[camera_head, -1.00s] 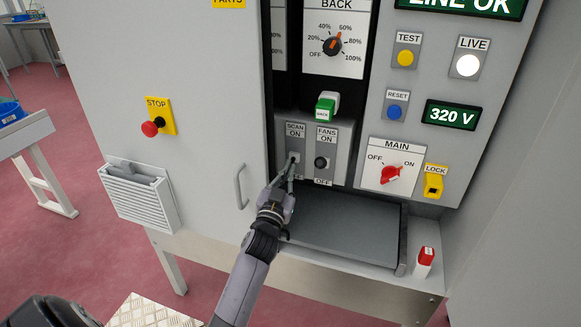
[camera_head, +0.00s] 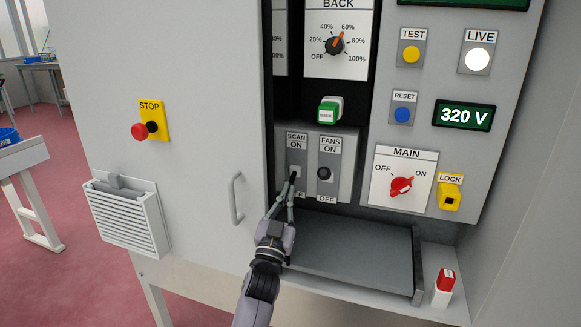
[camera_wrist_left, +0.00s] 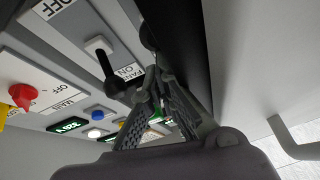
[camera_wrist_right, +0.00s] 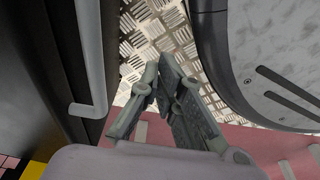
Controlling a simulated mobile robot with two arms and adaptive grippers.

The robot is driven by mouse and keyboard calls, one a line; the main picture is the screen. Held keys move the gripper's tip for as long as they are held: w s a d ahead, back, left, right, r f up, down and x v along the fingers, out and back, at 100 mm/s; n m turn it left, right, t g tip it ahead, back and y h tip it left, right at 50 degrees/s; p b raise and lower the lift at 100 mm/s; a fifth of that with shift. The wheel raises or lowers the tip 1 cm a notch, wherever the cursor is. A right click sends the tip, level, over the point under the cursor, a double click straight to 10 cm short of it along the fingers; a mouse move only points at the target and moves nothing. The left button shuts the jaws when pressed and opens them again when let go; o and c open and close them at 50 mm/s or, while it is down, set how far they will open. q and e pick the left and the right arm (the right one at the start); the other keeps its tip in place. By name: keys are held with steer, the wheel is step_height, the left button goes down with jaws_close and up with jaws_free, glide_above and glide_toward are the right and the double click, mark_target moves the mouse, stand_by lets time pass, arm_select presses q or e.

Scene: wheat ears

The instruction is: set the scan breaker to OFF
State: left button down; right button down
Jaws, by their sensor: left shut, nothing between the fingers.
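The scan breaker (camera_head: 291,161) is on a grey panel, under a SCAN ON label and left of the fans breaker (camera_head: 324,173). My left gripper (camera_head: 293,179) is shut and empty, its fingertips at the scan breaker's lever from below. The fingers hide most of the lever and part of its OFF label, so I cannot tell its position or whether they touch. In the left wrist view, the shut fingertips (camera_wrist_left: 158,74) point at the panel beside the fans breaker's black lever (camera_wrist_left: 109,72). My right gripper (camera_wrist_right: 160,72) is shut and empty, in the right wrist view only.
A grey tray (camera_head: 355,252) juts out below the breakers. A door handle (camera_head: 236,198) stands left of my left gripper. The red MAIN switch (camera_head: 401,187), yellow lock (camera_head: 450,198) and a red-topped block (camera_head: 444,287) are to the right.

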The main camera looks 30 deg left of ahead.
arm_select(q)
steer(key=shift+w+d+f, duration=0.1)
steer(key=shift+w+f, duration=0.05)
steer(key=shift+f, duration=0.5)
arm_select(e)
steer(key=shift+w+a+r, duration=0.1)
steer(key=shift+w+r, duration=0.8)
steer(key=shift+w+r, duration=0.1)
arm_select(q)
steer(key=v, duration=1.2)
arm_select(e)
steer(key=shift+s, duration=0.2)
arm_select(q)
steer(key=shift+f, duration=0.1)
